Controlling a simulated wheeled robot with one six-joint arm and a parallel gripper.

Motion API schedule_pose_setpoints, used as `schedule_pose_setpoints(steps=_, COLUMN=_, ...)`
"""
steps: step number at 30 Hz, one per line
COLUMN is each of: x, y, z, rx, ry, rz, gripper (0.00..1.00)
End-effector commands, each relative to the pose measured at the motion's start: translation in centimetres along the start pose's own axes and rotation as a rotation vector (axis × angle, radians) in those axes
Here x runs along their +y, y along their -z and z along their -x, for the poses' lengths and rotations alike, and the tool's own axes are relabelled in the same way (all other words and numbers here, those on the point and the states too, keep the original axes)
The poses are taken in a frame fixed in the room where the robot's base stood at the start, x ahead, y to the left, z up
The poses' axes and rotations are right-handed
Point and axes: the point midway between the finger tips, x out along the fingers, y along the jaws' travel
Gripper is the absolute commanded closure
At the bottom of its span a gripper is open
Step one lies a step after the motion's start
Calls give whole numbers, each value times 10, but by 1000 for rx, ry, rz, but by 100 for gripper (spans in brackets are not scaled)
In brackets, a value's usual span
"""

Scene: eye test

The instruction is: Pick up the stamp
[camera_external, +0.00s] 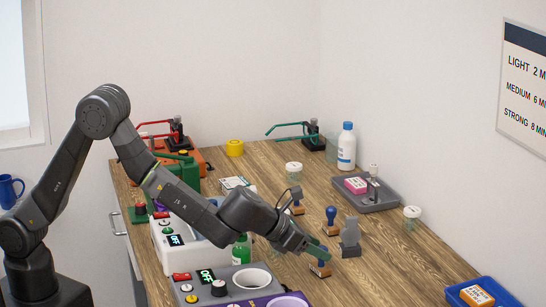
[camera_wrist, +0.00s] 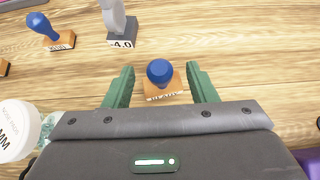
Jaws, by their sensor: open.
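A stamp with a round blue knob and a wooden base (camera_wrist: 165,90) stands between the green fingers of my gripper (camera_wrist: 160,69) in the wrist view. The lettering on its front is partly cut off by the gripper body. A gap shows between each finger and the stamp. In the external view my open gripper (camera_external: 318,252) is low over the table, and this stamp (camera_external: 320,270) shows just below the fingers. A second blue-knobbed stamp (camera_external: 331,222) stands farther back, also at upper left in the wrist view (camera_wrist: 45,30). Another wooden-based stamp (camera_external: 297,208) is partly behind my arm.
A grey stand marked 4.0 (camera_wrist: 121,38) is close to the stamp, also in the external view (camera_external: 350,240). A white-lidded jar (camera_wrist: 18,130) is left of my gripper. A grey tray (camera_external: 385,198) and blue tray (camera_external: 508,296) lie right. A control box (camera_external: 235,288) is left.

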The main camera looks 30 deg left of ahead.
Motion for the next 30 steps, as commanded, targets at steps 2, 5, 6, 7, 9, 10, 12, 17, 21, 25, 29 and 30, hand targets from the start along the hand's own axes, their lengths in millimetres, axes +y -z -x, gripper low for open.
schedule_pose_setpoints(steps=2, x=0, y=0, z=-6, rx=1, ry=-1, rz=0, gripper=48)
schedule_pose_setpoints(steps=5, x=0, y=0, z=-9, rx=0, ry=0, rz=0, gripper=48)
schedule_pose_setpoints(steps=6, x=0, y=0, z=-9, rx=0, ry=0, rz=0, gripper=48)
schedule_pose_setpoints(steps=7, x=0, y=0, z=-9, rx=0, ry=0, rz=0, gripper=48)
schedule_pose_setpoints(steps=9, x=0, y=0, z=-9, rx=0, ry=0, rz=0, gripper=48)
schedule_pose_setpoints(steps=10, x=0, y=0, z=-9, rx=0, ry=0, rz=0, gripper=48)
schedule_pose_setpoints(steps=12, x=0, y=0, z=-9, rx=0, ry=0, rz=0, gripper=60)
schedule_pose_setpoints(steps=17, x=0, y=0, z=-8, rx=0, ry=0, rz=0, gripper=91)
schedule_pose_setpoints(steps=21, x=0, y=0, z=-8, rx=0, ry=0, rz=0, gripper=97)
schedule_pose_setpoints(steps=25, x=0, y=-1, z=-8, rx=-1, ry=0, rz=0, gripper=97)
schedule_pose_setpoints(steps=29, x=0, y=-12, z=0, rx=-2, ry=1, rz=2, gripper=97)
schedule_pose_setpoints(steps=30, x=-1, y=-18, z=4, rx=-4, ry=2, rz=2, gripper=97)
